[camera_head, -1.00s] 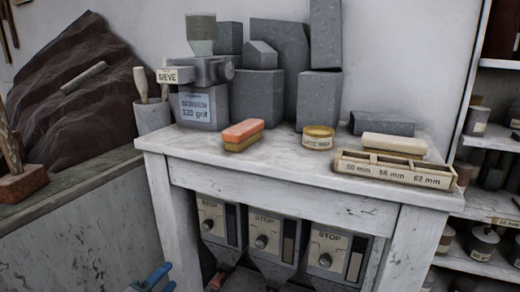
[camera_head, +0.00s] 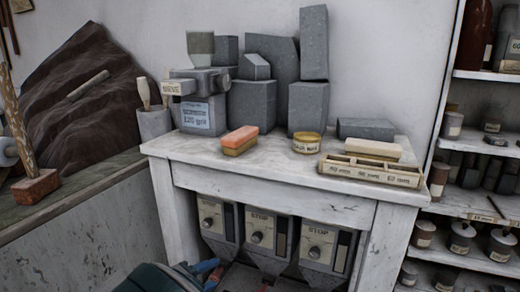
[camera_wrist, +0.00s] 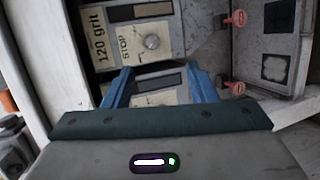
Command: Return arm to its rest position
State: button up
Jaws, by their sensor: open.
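My gripper (camera_wrist: 160,85) shows in the wrist view with its two blue fingers spread apart and nothing between them. Beyond the fingers are the grey dispenser boxes under the bench, one with a "120 grit" label and a "STOP" plate with a knob (camera_wrist: 152,42). In the head view, part of my arm and blue gripper (camera_head: 205,270) shows at the bottom edge, low in front of the dispensers (camera_head: 268,232). The fingertips are mostly cut off or hidden there.
The white bench (camera_head: 262,165) bears a sieve machine (camera_head: 200,98), an orange-topped block (camera_head: 240,140), a wax tin (camera_head: 306,143), and a tray with size labels (camera_head: 370,172). Grey blocks stand behind. Shelves (camera_head: 470,205) with jars are at right; a rock slab (camera_head: 80,80) is at left.

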jog(key=s+d+r+m+g+y+p, duration=0.1)
jog(key=s+d+r+m+g+p, duration=0.2)
jog(key=d, duration=0.4)
jog(key=d+r+g+y+p, duration=0.1)
jog(key=d+r+g+p, duration=0.25)
jog(key=d, duration=0.25)
jog(key=s+d+r+m+g+p, duration=0.2)
jog(key=d+r+g, duration=0.1)
jog(key=d+r, duration=0.3)
jog(key=s+d+r+m+y+p, duration=0.5)
jog(key=s+d+r+y+p, duration=0.2)
jog(key=s+r+p, duration=0.4)
notch_tip(320, 180, up, 3)
jog(key=shift+s+d+r+t+y+p, duration=0.1)
jog(key=shift+s+d+t+y+p, duration=0.3)
jog(key=shift+s+d, duration=0.45)
jog(key=shift+w, duration=0.15)
